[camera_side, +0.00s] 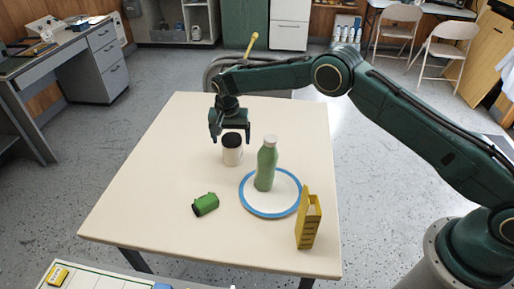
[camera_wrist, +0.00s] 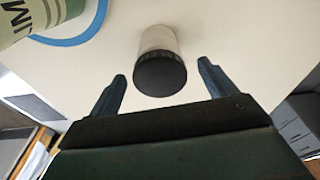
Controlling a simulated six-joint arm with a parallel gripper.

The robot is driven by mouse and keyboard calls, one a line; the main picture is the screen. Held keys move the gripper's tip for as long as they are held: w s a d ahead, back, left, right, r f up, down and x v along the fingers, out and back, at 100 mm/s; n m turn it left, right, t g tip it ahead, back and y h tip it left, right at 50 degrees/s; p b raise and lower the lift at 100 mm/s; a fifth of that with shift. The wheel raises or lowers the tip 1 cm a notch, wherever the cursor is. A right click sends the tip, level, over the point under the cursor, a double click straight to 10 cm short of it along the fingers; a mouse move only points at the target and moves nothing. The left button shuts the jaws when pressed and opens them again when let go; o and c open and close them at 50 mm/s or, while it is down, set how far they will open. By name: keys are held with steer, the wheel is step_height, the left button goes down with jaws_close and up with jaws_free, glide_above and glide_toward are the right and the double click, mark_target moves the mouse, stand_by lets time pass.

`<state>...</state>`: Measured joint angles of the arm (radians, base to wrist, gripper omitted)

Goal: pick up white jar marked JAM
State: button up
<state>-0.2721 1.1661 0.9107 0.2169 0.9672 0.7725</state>
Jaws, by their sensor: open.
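A white jar with a black lid (camera_side: 232,155) stands upright on the table, beyond the green bottle. No JAM lettering can be read on it in either view. In the wrist view the jar (camera_wrist: 158,42) shows its black lid towards me, between and a little ahead of the fingertips. My gripper (camera_side: 229,138) is open and points down, just above or around the jar's lid; the side view does not settle which. In the wrist view my gripper (camera_wrist: 161,78) has its two fingers spread, one on each side of the lid, with gaps on both sides.
A green bottle with a white cap (camera_side: 266,167) stands on a blue-rimmed white plate (camera_side: 271,210) near the jar. A yellow holder (camera_side: 308,220) stands at the plate's right. A green can-like object (camera_side: 205,204) lies at front left. The table's left and far parts are clear.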

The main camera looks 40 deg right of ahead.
steer(key=shift+f, duration=0.15)
steer(key=shift+w+d+f, duration=0.1)
steer(key=shift+d+f, duration=0.05)
steer(key=shift+f, duration=1.1)
steer(key=shift+w+d+f, duration=0.1)
steer(key=shift+f, duration=1.15)
steer(key=c, duration=1.3)
